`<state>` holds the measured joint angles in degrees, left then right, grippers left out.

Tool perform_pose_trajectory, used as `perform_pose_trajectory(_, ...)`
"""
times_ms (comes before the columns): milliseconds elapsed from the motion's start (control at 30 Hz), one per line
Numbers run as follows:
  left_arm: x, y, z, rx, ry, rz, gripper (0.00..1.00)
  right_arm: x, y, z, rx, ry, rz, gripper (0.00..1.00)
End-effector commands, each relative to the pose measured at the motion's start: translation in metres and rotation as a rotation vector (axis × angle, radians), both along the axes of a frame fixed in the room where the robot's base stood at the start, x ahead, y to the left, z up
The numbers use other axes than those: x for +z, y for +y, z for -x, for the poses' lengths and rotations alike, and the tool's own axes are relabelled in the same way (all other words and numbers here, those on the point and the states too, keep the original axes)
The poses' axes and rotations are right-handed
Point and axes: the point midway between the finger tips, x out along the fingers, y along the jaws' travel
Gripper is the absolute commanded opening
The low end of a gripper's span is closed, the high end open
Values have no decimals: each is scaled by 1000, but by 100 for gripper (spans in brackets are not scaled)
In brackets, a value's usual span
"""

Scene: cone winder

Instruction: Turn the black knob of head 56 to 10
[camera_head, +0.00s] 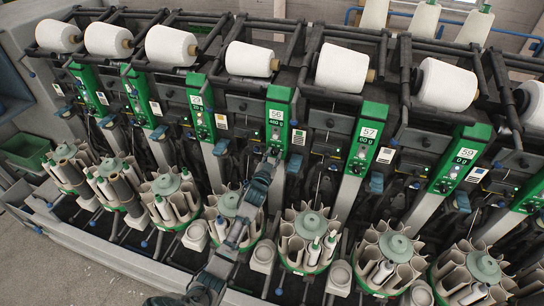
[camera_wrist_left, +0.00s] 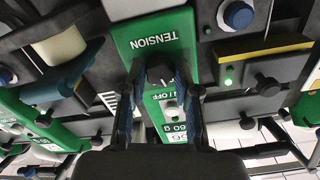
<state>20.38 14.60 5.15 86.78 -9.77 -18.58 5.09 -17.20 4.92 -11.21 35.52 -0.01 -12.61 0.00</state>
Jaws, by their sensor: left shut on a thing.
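Head 56 has a green panel (camera_head: 277,122) with a "56" label and a gram reading at its top, in the middle of the head view. In the left wrist view the same panel (camera_wrist_left: 155,30) appears upside down, with the word TENSION. The black knob (camera_wrist_left: 160,76) sits below that word, between my fingertips. My left gripper (camera_wrist_left: 158,68) is shut on the knob, one dark finger on each side. In the head view my left gripper (camera_head: 271,156) is at the lower end of the panel and hides the knob. My right gripper is not in view.
Neighbouring green panels stand on both sides, including head 57 (camera_head: 365,138) and head 59 (camera_head: 460,160). White cones (camera_head: 250,60) lie along the top. Round bobbin magazines (camera_head: 308,240) line the front below.

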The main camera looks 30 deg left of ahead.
Motion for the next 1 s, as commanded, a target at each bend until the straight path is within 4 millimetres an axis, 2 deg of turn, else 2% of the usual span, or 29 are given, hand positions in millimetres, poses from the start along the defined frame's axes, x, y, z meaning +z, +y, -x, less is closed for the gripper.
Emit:
perform_pose_trajectory(33,-8,2,1,6,18,2,0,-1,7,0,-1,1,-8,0)
perform_pose_trajectory(167,-9,2,2,8,21,2,0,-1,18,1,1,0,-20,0)
perform_pose_trajectory(500,-12,3,2,7,26,4,0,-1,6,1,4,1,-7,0)
perform_pose_trajectory(1000,-13,3,2,9,27,4,0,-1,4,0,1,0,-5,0)
